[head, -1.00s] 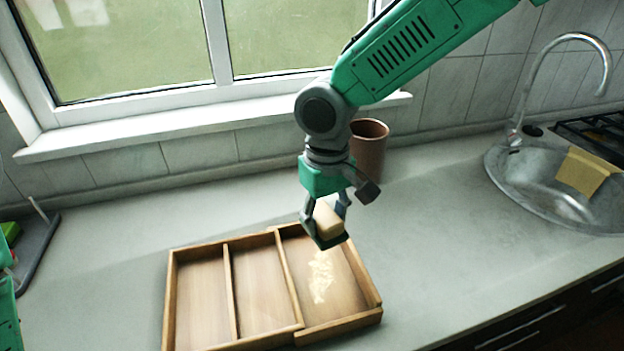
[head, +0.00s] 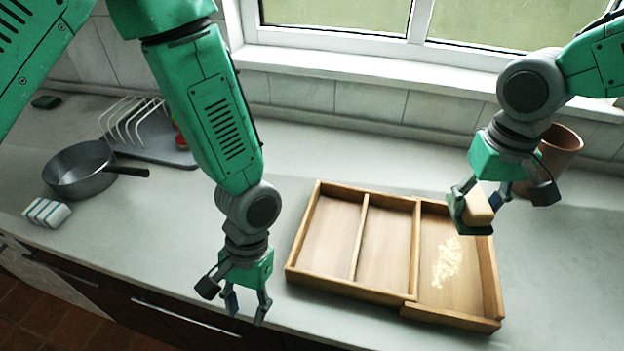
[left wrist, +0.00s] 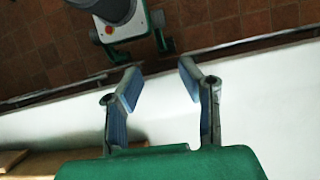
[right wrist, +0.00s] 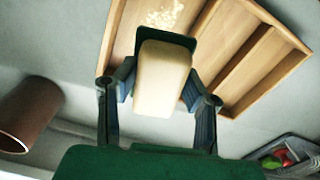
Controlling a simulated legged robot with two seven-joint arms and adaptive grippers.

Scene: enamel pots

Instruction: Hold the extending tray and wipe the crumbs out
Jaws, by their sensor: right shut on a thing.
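The wooden extending tray (head: 361,235) lies on the counter, with two narrow compartments at left and a pulled-out compartment at right. Pale crumbs (head: 447,262) lie in the right compartment; they also show in the right wrist view (right wrist: 165,15). My right gripper (head: 472,207) is shut on a tan sponge-like block (right wrist: 162,80), held above the far part of the right compartment. My left gripper (head: 246,308) is open and empty, pointing down near the counter's front edge, left of the tray and apart from it. Its spread fingers show in the left wrist view (left wrist: 160,88).
A brown cup (head: 558,152) stands behind my right gripper. The counter between the pan and the tray is clear.

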